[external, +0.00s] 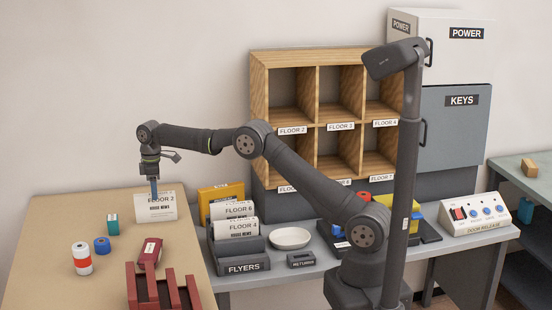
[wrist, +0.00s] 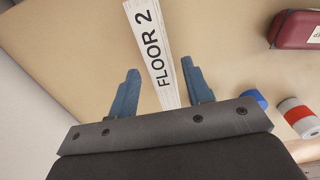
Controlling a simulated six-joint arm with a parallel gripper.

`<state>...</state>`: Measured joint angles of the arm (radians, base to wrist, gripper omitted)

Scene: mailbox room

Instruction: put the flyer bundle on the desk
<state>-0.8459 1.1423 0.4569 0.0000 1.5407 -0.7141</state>
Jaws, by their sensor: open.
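A white flyer bundle (external: 156,209) marked "FLOOR 2" and "HOUSE NEWS" stands upright on the tan desk (external: 60,215), near its right edge. My gripper (external: 154,195) is over it, pointing down. In the wrist view the bundle (wrist: 152,40) lies between the two blue fingers of my gripper (wrist: 161,68). The fingers are apart, with a gap at the left finger; the right finger is close to the bundle, and I cannot tell whether it touches.
A flyers rack (external: 243,266) holds FLOOR 6 and FLOOR 4 bundles right of the desk. A teal box (external: 113,225), blue roll (external: 102,245), red-white can (external: 82,260), dark red case (external: 150,253) and red rack (external: 165,290) stand on the desk. Its back left is clear.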

